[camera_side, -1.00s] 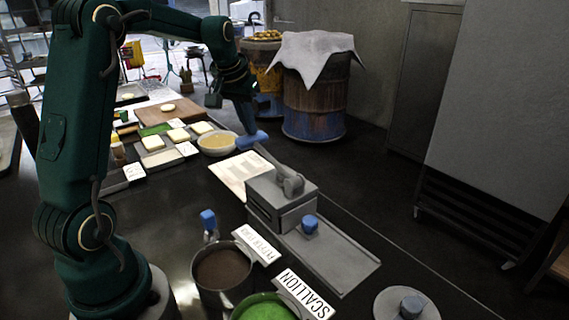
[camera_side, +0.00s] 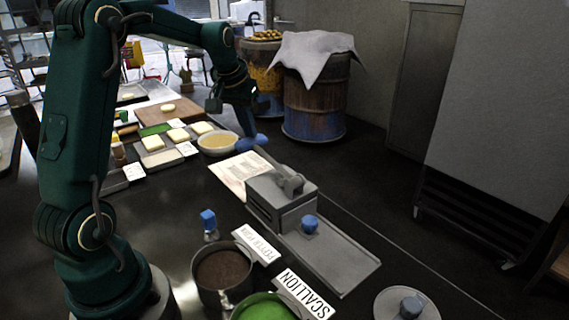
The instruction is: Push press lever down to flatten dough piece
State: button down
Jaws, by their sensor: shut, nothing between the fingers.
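The grey press (camera_side: 281,208) stands right of centre on the dark table. Its grey lever (camera_side: 270,159) slants up and away to the left from the pivot on top and ends in a blue grip (camera_side: 252,143). My gripper (camera_side: 247,132) is shut and empty, pointing down right at the blue grip. It looks to touch the grip from above, but I cannot be sure of contact. No dough piece shows at the press; the housing may hide it.
A grey plate (camera_side: 340,262) with a blue-topped knob (camera_side: 310,224) extends in front of the press. A pot of dark filling (camera_side: 222,270) and a green scallion bowl (camera_side: 265,306) stand nearer. A cream bowl (camera_side: 216,142) sits just left of my gripper.

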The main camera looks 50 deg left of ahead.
aim_at(248, 141)
jog(key=shift+a+f, duration=0.1)
jog(key=shift+f, duration=0.9)
dwell(0.7)
jog(key=shift+f, duration=1.35)
dwell(1.2)
dwell(0.4)
jog(key=shift+d+r, duration=0.25)
jog(key=shift+r, duration=1.25)
jog(key=shift+d+r, duration=0.2)
jog(key=shift+r, duration=1.3)
jog(key=shift+d+r, duration=0.25)
jog(key=shift+r, duration=1.25)
notch_tip(248, 141, up, 6)
